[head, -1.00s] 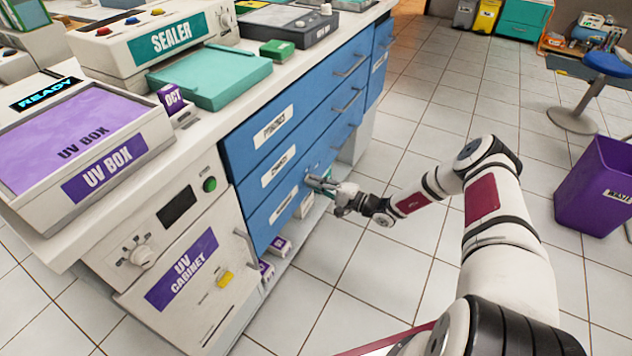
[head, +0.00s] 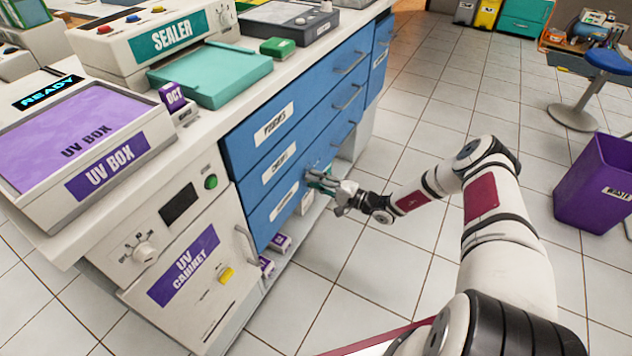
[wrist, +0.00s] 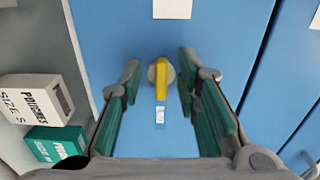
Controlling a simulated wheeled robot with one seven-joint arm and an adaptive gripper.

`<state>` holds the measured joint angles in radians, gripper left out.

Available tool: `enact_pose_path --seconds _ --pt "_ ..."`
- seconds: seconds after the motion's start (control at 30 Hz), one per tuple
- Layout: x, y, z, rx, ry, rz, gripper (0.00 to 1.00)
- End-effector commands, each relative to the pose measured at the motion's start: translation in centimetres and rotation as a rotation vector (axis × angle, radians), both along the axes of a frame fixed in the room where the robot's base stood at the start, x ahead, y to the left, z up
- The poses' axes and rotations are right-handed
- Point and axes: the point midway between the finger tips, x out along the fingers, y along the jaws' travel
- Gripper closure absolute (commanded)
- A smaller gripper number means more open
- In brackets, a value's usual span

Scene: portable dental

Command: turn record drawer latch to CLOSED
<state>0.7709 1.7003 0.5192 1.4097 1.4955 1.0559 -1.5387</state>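The record drawer latch (wrist: 161,78) is a yellow knob on a round grey base, set on a blue drawer front (wrist: 130,30). In the wrist view it stands between my gripper's two green-padded fingers (wrist: 158,98), which are apart with a gap on each side of the knob. The yellow bar lies along the picture's vertical, its lower end near a small label whose text I cannot read. In the head view my gripper (head: 325,183) is at the lowest blue drawer (head: 290,205), and it hides the latch there.
Pouch boxes (wrist: 48,98) lie beside the drawer front in the wrist view. The UV cabinet (head: 180,260) stands left of the drawers. A counter with a sealer (head: 165,40) is above. A purple waste bin (head: 590,190) stands right; the tiled floor between is clear.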

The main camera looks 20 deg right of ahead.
Motion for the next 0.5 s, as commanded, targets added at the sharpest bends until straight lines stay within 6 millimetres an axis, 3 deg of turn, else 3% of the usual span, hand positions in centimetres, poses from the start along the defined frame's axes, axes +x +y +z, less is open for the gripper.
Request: enact_pose_path --seconds 0.27,0.5 --pt "-0.1 -0.2 0.1 0.001 -0.001 -0.001 0.70" --pt "-2.4 -2.7 0.1 0.001 -0.001 -0.004 0.70"
